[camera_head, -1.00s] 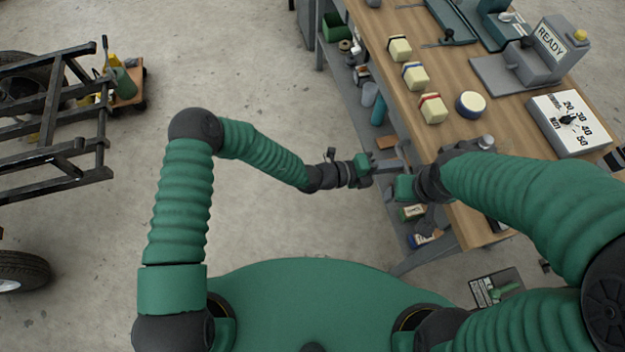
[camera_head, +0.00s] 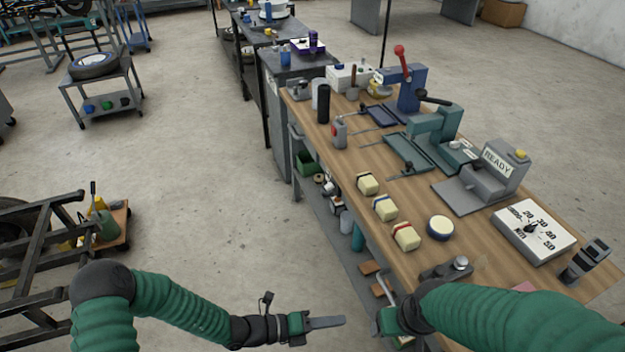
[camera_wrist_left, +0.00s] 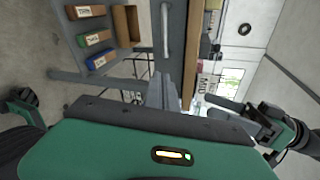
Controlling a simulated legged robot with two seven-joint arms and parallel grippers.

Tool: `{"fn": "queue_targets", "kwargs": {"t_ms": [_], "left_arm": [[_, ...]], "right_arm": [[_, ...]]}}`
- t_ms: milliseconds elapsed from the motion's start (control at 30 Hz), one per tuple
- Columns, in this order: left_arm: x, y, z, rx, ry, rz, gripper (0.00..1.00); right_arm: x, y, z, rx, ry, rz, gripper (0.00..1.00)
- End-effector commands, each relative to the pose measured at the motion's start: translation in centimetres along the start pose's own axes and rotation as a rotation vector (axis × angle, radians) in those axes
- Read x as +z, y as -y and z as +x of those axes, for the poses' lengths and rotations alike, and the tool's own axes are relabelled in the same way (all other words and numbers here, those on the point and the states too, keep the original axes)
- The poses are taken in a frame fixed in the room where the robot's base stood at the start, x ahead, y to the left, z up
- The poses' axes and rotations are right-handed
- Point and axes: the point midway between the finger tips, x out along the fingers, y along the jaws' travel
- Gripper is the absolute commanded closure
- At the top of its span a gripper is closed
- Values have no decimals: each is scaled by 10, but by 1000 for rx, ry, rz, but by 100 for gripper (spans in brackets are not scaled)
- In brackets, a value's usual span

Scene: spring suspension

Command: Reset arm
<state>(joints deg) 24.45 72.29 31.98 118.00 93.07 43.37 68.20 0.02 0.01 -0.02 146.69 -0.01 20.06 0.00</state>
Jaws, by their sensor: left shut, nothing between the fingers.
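My left gripper (camera_head: 335,321) reaches in from the lower left in the head view, its grey fingers together with nothing between them. It is in the air beside the workbench's left edge. In the left wrist view its fingers (camera_wrist_left: 161,92) show closed, pointing away from the camera. My right gripper (camera_head: 384,318) is at the bottom centre, just right of the left fingertips, by the bench edge. Its fingers do not show clearly. No object is visible in the left gripper.
The wooden workbench (camera_head: 400,262) runs along the right with several yellowish blocks, a torque dial box (camera_head: 535,232), a READY stand (camera_head: 490,178) and presses. A black metal frame (camera_head: 35,265) stands at left. Labelled bins (camera_wrist_left: 95,38) show in the wrist view. The floor between is clear.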

Motion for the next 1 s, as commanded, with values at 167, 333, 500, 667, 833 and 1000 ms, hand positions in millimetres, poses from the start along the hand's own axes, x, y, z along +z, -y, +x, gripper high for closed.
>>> {"fn": "queue_targets", "kwargs": {"t_ms": [167,333,500,667,833,1000], "left_arm": [[-58,24,-84,146,-513,923,100],[-52,38,-204,148,-1105,1806,100],[-14,74,-291,14,-1640,2406,100],[2,92,-319,84,1794,-2490,100],[2,92,-321,93,1787,-2469,100],[2,92,-321,93,1787,-2469,100]], "right_arm": [[-7,0,-30,0,-1,-1,29],[-12,0,-51,0,-1,-1,29],[-16,0,-66,0,-1,0,29],[-16,0,-69,0,0,0,29],[-16,0,-69,0,0,0,29],[-16,0,-69,0,0,0,29]]}}
